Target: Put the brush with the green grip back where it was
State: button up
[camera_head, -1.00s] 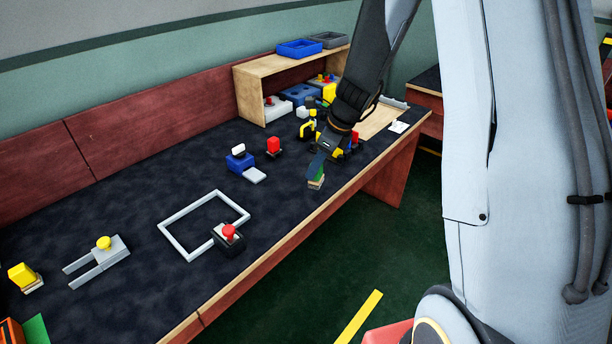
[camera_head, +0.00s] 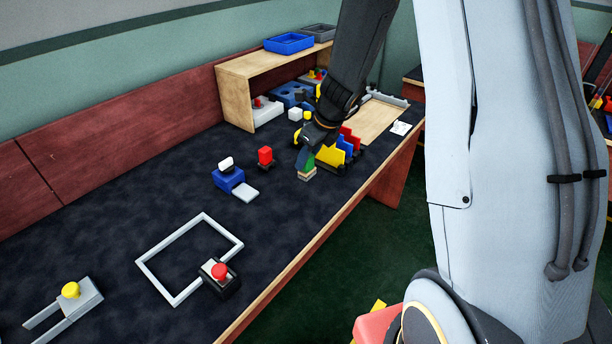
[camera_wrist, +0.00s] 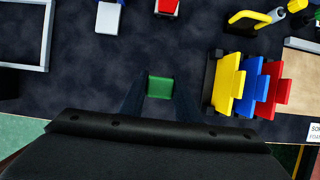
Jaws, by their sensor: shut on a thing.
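My gripper (camera_head: 308,152) is shut on the brush with the green grip (camera_head: 307,172). In the head view the brush hangs under my fingers, with a pale tan lower part. It is over the dark bench top (camera_head: 110,185), left of a rack of coloured pieces. I cannot tell whether its underside touches the bench. In the wrist view the green grip (camera_wrist: 160,87) sits between my two fingers (camera_wrist: 160,92); the lower part is hidden under it.
The rack holding yellow, blue and red pieces (camera_wrist: 250,84) stands close to the right. A white frame (camera_head: 158,272) lies farther left. A wooden shelf (camera_head: 238,98) stands behind.

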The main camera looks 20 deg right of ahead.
aim_at(306, 173)
jog(key=shift+a+f, duration=0.15)
jog(key=shift+f, duration=0.8)
jog(key=shift+f+b, duration=0.6)
jog(key=shift+f, duration=1.2)
jog(key=shift+f, duration=0.15)
jog(key=o, duration=1)
